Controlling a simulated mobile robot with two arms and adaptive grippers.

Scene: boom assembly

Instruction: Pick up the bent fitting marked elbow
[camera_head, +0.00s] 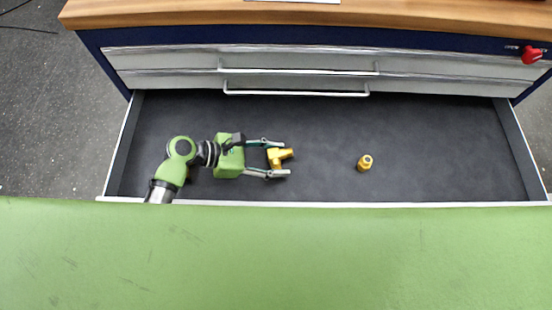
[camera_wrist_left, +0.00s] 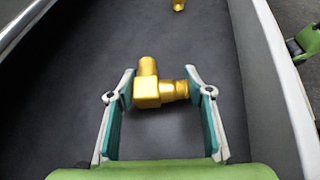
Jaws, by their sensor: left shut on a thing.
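The elbow (camera_head: 277,157) is a gold bent fitting inside the open drawer, left of the middle. My left gripper (camera_head: 279,158) reaches into the drawer from the left, with one finger on each side of the elbow. In the left wrist view the elbow (camera_wrist_left: 150,88) lies between the fingertips of the left gripper (camera_wrist_left: 160,92), with one arm pointing up in the picture and one toward the right finger. The fingers are shut on it. Whether it touches the drawer floor I cannot tell.
A second gold fitting (camera_head: 365,162) stands in the drawer to the right, apart from the gripper. The drawer floor (camera_head: 440,150) is otherwise clear. The cabinet's closed drawers (camera_head: 300,62) and wooden top (camera_head: 200,12) lie behind. A green surface (camera_head: 300,255) fills the front.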

